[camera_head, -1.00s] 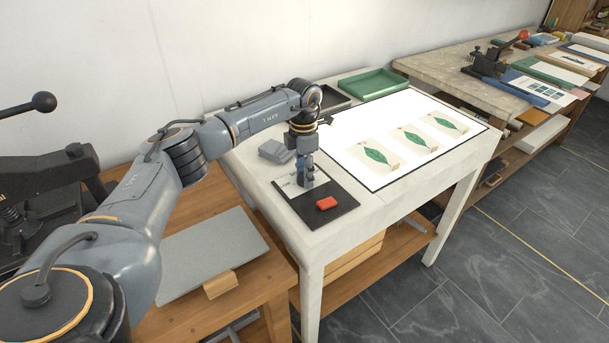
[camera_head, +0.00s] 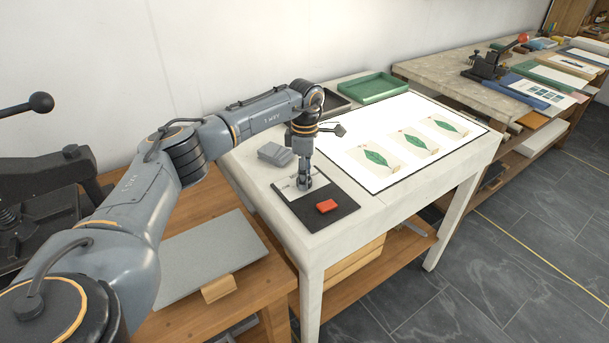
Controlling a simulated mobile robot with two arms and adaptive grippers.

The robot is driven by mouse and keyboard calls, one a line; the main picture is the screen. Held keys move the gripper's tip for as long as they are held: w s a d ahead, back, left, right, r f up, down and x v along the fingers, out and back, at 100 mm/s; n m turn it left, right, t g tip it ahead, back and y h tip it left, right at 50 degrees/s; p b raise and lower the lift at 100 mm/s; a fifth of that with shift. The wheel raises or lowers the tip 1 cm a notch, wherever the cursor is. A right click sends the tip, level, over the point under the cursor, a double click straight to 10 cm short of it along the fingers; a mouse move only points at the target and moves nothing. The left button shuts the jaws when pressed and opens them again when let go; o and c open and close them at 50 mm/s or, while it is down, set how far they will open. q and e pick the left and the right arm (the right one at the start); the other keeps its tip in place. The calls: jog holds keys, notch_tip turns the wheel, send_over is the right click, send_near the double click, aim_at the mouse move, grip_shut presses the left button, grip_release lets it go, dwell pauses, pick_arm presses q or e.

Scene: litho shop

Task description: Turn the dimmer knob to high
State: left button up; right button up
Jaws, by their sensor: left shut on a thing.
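The dimmer's dark control plate (camera_head: 306,213) lies on the near left corner of the pale light table. A red switch (camera_head: 327,206) sits on its near part, and a whitish label shows beside my gripper. My left gripper (camera_head: 304,184) points straight down onto the far part of the plate and is shut on the dimmer knob. The fingers hide most of the knob, so its pointer and setting cannot be read. My right gripper is not in view.
The lit panel (camera_head: 385,120) with several leaf prints is right of the plate. A small grey box (camera_head: 275,153) stands just left of my gripper. A green tray (camera_head: 372,88) and a dark tray are at the back. A wooden bench with a grey board (camera_head: 212,256) is at the near left.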

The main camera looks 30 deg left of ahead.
pick_arm(q)
jog(key=shift+r, duration=0.1)
jog(key=o, duration=1.2)
jog(key=shift+c, duration=0.2)
notch_tip(320, 180, up, 12)
jog(key=shift+w+a, duration=0.15)
jog(key=shift+w, duration=0.1)
